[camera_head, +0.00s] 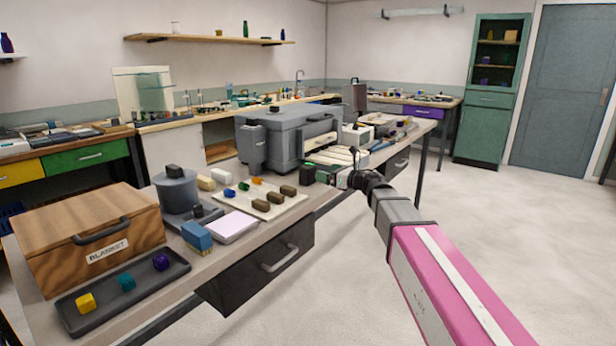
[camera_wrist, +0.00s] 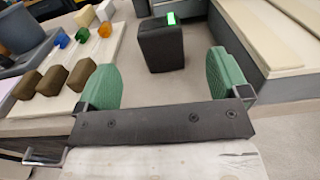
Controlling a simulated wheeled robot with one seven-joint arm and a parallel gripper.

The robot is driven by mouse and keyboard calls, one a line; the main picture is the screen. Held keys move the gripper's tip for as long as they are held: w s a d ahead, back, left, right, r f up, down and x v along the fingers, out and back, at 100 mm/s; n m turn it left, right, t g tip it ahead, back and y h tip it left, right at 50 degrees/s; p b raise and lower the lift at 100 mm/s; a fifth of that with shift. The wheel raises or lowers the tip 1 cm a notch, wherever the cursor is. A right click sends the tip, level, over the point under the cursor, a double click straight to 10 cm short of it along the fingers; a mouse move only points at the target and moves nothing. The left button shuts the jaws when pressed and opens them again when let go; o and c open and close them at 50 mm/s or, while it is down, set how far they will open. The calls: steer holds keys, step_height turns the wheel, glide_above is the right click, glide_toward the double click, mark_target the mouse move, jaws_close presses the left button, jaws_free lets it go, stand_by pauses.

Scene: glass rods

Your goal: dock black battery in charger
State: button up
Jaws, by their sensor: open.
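A black upright block (camera_wrist: 162,48) with a lit green patch on its top stands on the bench, ahead of my gripper (camera_wrist: 162,70) in the wrist view. It also shows in the head view (camera_head: 307,175), just left of my gripper (camera_head: 330,179). I cannot tell whether this block is the battery, the charger, or both together. My gripper is open, with its two green fingers apart. The block is in line with the gap and looks clear of both fingers. No separate charger can be made out with certainty.
A large grey machine (camera_head: 285,135) with pale slabs (camera_head: 335,157) stands close behind and right of the block. A pale board (camera_head: 258,203) with brown and coloured pieces lies to the left. A wooden box (camera_head: 85,225) and dark tray (camera_head: 95,308) are further left.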

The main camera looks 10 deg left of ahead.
mark_target(305, 166)
steer(key=shift+a, duration=0.4)
steer(key=x, duration=0.5)
steer(key=shift+x, duration=2.6)
steer(key=shift+r, duration=0.2)
steer(key=c, duration=1.3)
